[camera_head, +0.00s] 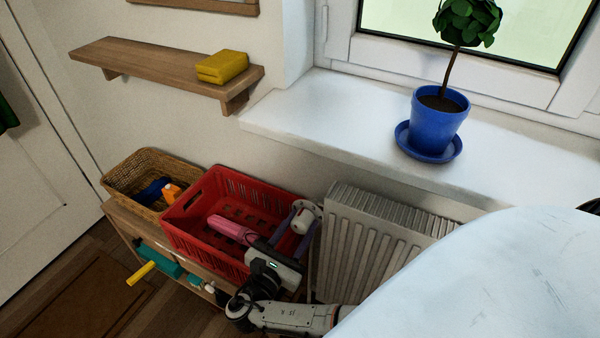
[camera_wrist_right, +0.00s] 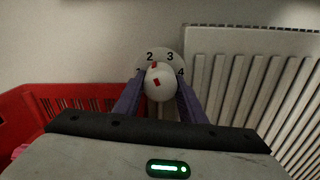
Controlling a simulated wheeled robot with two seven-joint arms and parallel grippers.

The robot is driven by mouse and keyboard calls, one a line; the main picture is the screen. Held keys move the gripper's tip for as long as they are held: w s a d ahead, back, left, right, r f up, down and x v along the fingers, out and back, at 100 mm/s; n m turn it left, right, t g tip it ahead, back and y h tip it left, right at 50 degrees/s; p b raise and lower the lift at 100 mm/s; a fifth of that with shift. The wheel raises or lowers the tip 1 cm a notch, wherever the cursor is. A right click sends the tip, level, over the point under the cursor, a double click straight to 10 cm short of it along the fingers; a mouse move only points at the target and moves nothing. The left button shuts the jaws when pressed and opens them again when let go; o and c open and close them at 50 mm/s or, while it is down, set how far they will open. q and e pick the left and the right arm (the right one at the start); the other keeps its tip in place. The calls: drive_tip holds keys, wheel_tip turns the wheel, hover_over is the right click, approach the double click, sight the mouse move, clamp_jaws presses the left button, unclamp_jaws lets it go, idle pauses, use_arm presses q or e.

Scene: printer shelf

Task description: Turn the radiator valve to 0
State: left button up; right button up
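The radiator valve is a white knob (camera_head: 300,223) in front of a round white dial, at the radiator's left end. In the right wrist view the valve (camera_wrist_right: 160,88) carries red marks, the upper one near the dial's 2. The numbers 2, 3 and 4 show on the dial; I see no 0. My right gripper (camera_head: 299,226) reaches the valve, one purple finger on each side. In the right wrist view the fingers (camera_wrist_right: 161,84) lie close against the knob's sides and appear shut on it. My left gripper is not in view.
The radiator (camera_head: 385,225) stands right of the valve. A red crate (camera_head: 185,235) with a pink item is left of my gripper, beside a wicker basket (camera_head: 120,185). A blue-potted plant (camera_head: 436,130) stands on the sill above. A pale blue surface (camera_head: 490,280) fills the lower right.

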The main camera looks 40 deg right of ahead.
drive_tip(key=c, duration=0.5)
drive_tip(key=shift+r+n+p, duration=0.35)
drive_tip(key=shift+n+p, duration=0.55)
drive_tip(key=shift+p, duration=0.3)
drive_tip(key=shift+f+n+p, duration=0.1)
drive_tip(key=shift+n+p, duration=0.3)
drive_tip(key=shift+n, duration=0.2)
drive_tip(key=shift+f+n, duration=0.15)
drive_tip(key=shift+n, duration=0.45)
drive_tip(key=shift+f, duration=0.1)
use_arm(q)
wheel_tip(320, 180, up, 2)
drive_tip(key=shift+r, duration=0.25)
use_arm(e)
drive_tip(key=o, duration=1.1)
drive_tip(key=shift+c, duration=0.2)
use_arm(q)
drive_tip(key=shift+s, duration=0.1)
